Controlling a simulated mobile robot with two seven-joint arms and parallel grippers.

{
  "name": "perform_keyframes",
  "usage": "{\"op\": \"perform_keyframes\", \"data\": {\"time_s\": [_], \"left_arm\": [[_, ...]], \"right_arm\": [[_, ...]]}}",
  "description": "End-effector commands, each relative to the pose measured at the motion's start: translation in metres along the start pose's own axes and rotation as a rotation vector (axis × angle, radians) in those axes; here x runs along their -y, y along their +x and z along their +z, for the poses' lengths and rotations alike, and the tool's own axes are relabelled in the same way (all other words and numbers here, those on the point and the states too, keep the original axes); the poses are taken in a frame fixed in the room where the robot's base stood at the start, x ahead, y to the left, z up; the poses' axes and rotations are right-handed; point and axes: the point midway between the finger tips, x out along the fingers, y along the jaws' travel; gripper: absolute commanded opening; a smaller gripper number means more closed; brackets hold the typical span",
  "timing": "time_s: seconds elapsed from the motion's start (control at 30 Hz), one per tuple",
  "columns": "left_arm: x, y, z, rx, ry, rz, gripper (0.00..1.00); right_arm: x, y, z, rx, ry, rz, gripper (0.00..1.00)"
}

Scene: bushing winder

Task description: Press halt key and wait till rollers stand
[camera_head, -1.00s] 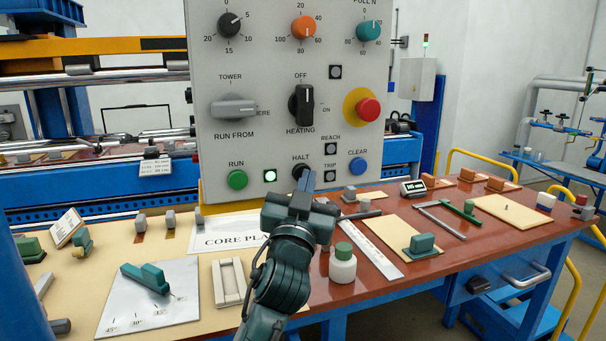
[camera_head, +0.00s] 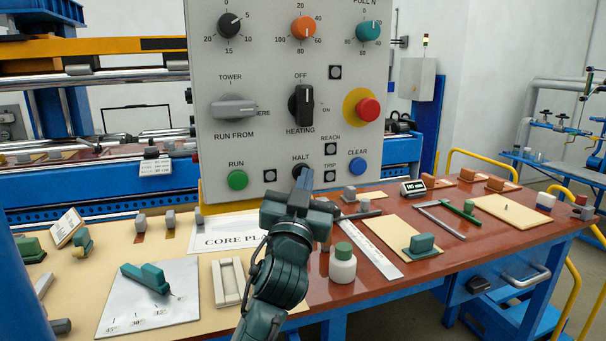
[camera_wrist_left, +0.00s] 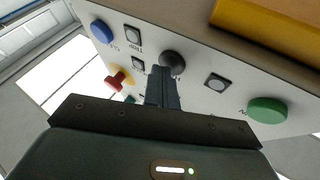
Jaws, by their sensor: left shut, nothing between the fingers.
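The black HALT key (camera_head: 297,171) is on the lower part of the grey panel, mostly covered by my left gripper in the head view. In the left wrist view the round black key (camera_wrist_left: 172,62) shows just beyond the fingertips. My left gripper (camera_head: 305,174) is shut and empty, its tips up against the key; how far the key is pressed cannot be told. The lamp (camera_head: 270,176) between RUN and HALT is dark. Metal rollers (camera_head: 85,78) lie on the blue machine behind at left; whether they turn cannot be told. My right gripper is out of view.
The green RUN button (camera_head: 237,180), blue CLEAR button (camera_head: 357,166) and red mushroom button (camera_head: 368,109) are near on the panel. Below, a white bottle with green cap (camera_head: 343,266) stands close to my left arm, among blocks and plates on the bench.

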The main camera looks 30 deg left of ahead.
Motion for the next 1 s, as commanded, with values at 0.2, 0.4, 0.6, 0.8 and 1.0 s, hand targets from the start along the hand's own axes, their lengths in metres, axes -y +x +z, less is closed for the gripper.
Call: {"op": "perform_keyframes", "data": {"time_s": [0.2,0.4,0.6,0.8,1.0], "left_arm": [[-0.004,-0.006,-0.002,0.002,-0.002,0.0,0.0],[-0.007,-0.013,-0.006,0.001,-0.001,0.0,0.0],[-0.007,-0.014,-0.006,0.001,0.0,0.0,0.0],[-0.01,-0.019,-0.008,0.001,-0.001,0.0,0.0],[-0.018,-0.035,-0.017,0.001,-0.004,0.0,0.0]], "right_arm": [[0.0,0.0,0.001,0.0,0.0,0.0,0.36],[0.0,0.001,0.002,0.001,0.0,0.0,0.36],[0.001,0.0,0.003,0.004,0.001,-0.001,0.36],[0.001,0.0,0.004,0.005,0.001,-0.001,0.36],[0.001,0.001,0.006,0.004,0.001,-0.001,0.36]]}}
